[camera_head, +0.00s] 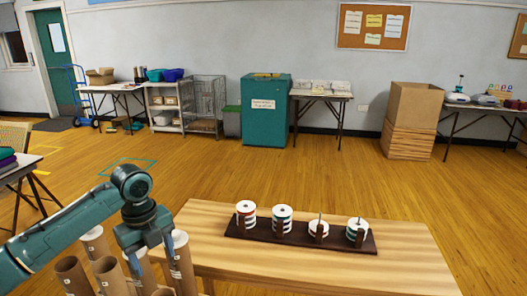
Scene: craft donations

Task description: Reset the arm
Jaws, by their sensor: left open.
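My left arm comes in from the left, bent at a dark round joint. Its teal left gripper (154,266) points down, open, over a group of upright cardboard tubes (108,272) left of the wooden table (405,268). I see nothing held between its fingers. The tubes partly hide behind the gripper, and I cannot tell whether it touches any. My right gripper is not in view.
A teal bin (266,112) with a label stands by the back wall. Cardboard boxes (410,118) are stacked to its right. A side table (20,165) with folded cloth is at the left edge. The wooden floor between is open.

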